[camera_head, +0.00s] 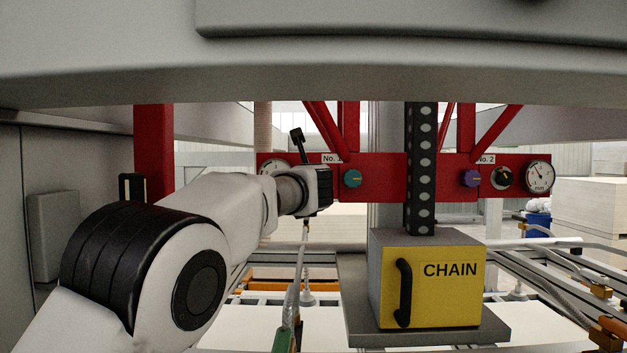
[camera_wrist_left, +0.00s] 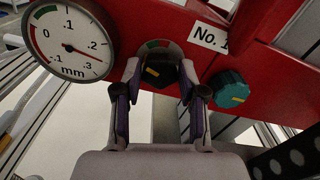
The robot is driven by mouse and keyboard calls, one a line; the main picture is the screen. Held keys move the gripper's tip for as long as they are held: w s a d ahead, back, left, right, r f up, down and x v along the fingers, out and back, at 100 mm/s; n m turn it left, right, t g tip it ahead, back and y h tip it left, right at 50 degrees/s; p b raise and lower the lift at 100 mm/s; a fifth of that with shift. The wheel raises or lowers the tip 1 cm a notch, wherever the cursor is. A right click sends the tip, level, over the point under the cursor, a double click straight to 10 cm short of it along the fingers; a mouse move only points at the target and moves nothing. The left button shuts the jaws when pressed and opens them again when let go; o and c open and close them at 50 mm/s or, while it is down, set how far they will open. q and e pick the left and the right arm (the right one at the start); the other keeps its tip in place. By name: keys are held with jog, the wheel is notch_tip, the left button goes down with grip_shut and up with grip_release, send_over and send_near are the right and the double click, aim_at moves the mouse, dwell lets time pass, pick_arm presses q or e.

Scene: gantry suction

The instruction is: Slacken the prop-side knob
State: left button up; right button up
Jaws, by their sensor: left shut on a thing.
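On the No. 1 side of the red beam (camera_head: 385,165) there is a black knob (camera_wrist_left: 157,72) with a yellow pointer line and a red-and-green arc behind it. My left gripper (camera_head: 322,178) is shut on this knob, one finger on each side, as the left wrist view (camera_wrist_left: 158,76) shows. In the head view the gripper hides the knob. A teal knob (camera_head: 352,178) sits to its right, and a dial marked mm (camera_wrist_left: 70,42) to its left. The No. 2 side has a purple knob (camera_head: 469,178), a black knob (camera_head: 502,178) and a dial (camera_head: 539,177). My right gripper is out of view.
A yellow-fronted box marked CHAIN (camera_head: 440,285) with a black handle stands right of my left arm, below a dark perforated vertical strip (camera_head: 420,170). A grey overhead body (camera_head: 400,70) spans the top. Hoses and rails lie at lower right.

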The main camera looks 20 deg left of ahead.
pick_arm(q)
jog(key=o, duration=0.9)
jog(key=shift+c, duration=0.2)
jog(key=v, duration=1.2)
jog(key=shift+w, duration=0.1)
